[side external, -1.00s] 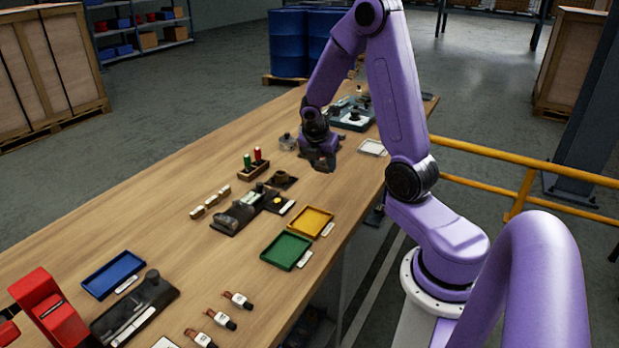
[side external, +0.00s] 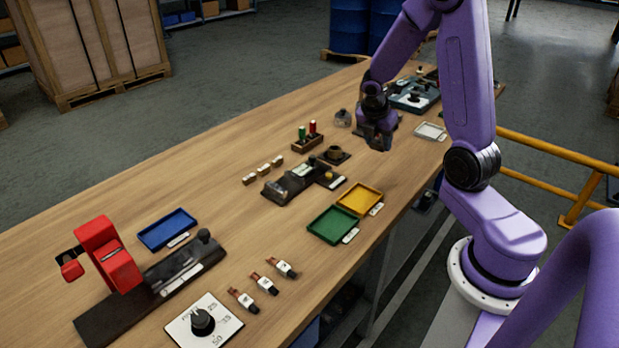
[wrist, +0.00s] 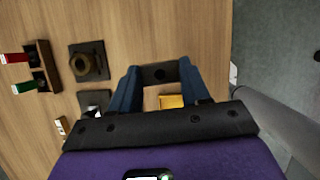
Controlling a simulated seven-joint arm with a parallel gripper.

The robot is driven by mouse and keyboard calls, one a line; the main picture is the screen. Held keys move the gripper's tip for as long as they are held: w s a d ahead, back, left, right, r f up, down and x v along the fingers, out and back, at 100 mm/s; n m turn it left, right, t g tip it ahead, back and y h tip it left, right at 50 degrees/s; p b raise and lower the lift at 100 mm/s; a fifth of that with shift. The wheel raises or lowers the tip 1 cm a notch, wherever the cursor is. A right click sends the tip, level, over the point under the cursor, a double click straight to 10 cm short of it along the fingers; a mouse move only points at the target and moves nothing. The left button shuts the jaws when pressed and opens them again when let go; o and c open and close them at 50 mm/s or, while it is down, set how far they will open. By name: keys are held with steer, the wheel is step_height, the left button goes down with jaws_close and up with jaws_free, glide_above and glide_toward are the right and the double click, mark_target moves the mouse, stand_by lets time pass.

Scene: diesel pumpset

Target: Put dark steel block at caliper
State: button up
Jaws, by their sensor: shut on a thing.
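My gripper (side external: 379,143) is over the far half of the bench in the side view, pointing down. In the wrist view my gripper (wrist: 158,78) has its two blue-grey fingers closed on a dark block (wrist: 158,73) with a round spot on its face, apparently the dark steel block. In the side view the block cannot be told apart from the dark gripper. A dark tool like a caliper on a base (side external: 292,183) lies mid-bench, nearer the camera than my gripper. A longer dark fixture with a pale scale (side external: 178,268) lies at the front left; I cannot tell which is the caliper.
Yellow (side external: 359,197) and green (side external: 331,225) trays lie near the right edge; a blue tray (side external: 167,229) is left. A peg stand (side external: 308,144) and a round part on a dark plate (side external: 334,155) are near my gripper. A red device (side external: 108,255) stands front left.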

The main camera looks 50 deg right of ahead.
steer(key=shift+w+a+m+g, duration=0.2)
steer(key=shift+w+m+g, duration=0.1)
steer(key=shift+m, duration=0.5)
steer(key=w+a+f+m+g+y, duration=0.1)
steer(key=w+a+m+g, duration=0.2)
steer(key=m, duration=0.6)
steer(key=m+t+y, duration=0.3)
steer(key=m+y, duration=0.5)
steer(key=m, duration=1.8)
glide_above(288, 185)
steer(key=shift+a+r, duration=0.1)
steer(key=shift+f, duration=3.65)
steer(key=shift+f, duration=0.35)
